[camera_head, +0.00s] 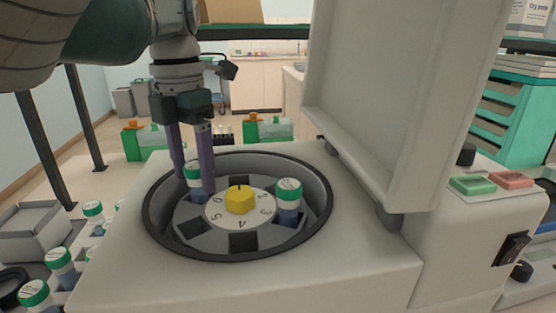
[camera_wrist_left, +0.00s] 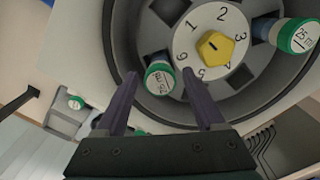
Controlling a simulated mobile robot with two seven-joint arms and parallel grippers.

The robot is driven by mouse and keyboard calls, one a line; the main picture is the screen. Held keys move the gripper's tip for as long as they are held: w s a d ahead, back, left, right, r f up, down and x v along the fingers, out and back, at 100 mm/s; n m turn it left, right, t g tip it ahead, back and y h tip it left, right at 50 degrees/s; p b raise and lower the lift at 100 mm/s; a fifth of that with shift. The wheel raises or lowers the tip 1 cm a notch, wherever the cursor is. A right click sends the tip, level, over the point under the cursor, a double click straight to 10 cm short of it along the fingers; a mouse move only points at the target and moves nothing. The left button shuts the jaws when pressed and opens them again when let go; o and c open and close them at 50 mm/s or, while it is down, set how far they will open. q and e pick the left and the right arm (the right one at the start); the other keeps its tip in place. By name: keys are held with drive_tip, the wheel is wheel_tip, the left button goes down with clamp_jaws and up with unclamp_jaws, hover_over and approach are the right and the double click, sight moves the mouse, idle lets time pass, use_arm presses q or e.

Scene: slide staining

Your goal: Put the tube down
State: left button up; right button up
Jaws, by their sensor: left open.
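A tube with a green-rimmed white cap (camera_head: 193,171) and blue lower part sits in a slot of the round rotor inside the open centrifuge (camera_head: 330,265). In the wrist view, its cap (camera_wrist_left: 159,78) lies between my left fingertips, near the number 6. My left gripper (camera_head: 194,182) is open, its two purple fingers reaching down on either side of this tube. A second tube (camera_head: 288,190) stands in a slot on the rotor's right side; it also shows in the wrist view (camera_wrist_left: 298,36). A yellow knob (camera_head: 240,200) marks the rotor's centre. My right gripper is out of view.
The centrifuge's raised lid (camera_head: 400,100) stands behind and right of the bowl. Several capped tubes (camera_head: 60,262) stand at the lower left by a grey box (camera_head: 35,230). Green and red buttons (camera_head: 472,185) are at the right. Other rotor slots (camera_head: 243,242) are empty.

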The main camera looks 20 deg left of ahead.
use_arm(q)
drive_tip(key=shift+r, duration=0.2)
wheel_tip(320, 180, up, 12)
drive_tip(key=shift+r, duration=0.25)
idle(0.4)
